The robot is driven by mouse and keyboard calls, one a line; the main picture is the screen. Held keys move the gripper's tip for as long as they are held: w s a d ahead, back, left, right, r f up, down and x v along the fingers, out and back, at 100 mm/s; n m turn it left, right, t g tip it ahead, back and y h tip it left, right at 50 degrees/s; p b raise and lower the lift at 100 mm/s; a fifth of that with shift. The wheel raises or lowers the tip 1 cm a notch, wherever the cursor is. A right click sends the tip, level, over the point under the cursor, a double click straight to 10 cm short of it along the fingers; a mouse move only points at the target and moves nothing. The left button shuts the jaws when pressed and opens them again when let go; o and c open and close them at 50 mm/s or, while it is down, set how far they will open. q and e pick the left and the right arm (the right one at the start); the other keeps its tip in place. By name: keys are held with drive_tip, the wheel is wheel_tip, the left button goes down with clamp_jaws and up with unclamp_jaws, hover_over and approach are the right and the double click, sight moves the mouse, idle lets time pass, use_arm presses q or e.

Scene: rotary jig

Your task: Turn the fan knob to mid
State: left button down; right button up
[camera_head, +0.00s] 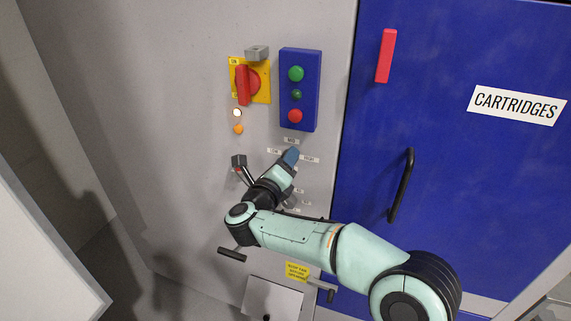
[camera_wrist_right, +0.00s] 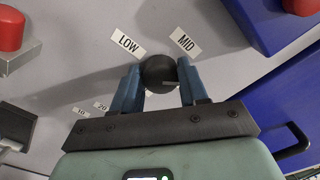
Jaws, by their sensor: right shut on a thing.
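The fan knob (camera_wrist_right: 159,72) is a dark round knob on the grey panel. In the right wrist view it sits between the two blue fingers of my right gripper (camera_wrist_right: 158,88), which is shut on it. A LOW label (camera_wrist_right: 127,44) is above left of the knob and a MID label (camera_wrist_right: 185,42) above right. A HIGH label (camera_head: 310,159) is to the right. I cannot tell which label the knob points to. My left gripper is not in view.
A blue button box (camera_head: 300,90) and a red rotary switch on a yellow plate (camera_head: 264,87) are above the gripper. A small lever (camera_head: 239,161) is close left of it. The blue cartridges door (camera_head: 460,180) with a black handle (camera_head: 401,185) is to the right.

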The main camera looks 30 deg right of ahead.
drive_tip(key=n+p, duration=0.3)
drive_tip(key=n, duration=0.7)
drive_tip(key=shift+f, duration=0.15)
drive_tip(key=shift+n, duration=0.4)
drive_tip(key=o, duration=1.1)
drive_tip(key=shift+c, duration=0.2)
drive_tip(key=shift+a, duration=0.1)
drive_tip(key=b+v, duration=0.2)
drive_tip(key=v, duration=1.1)
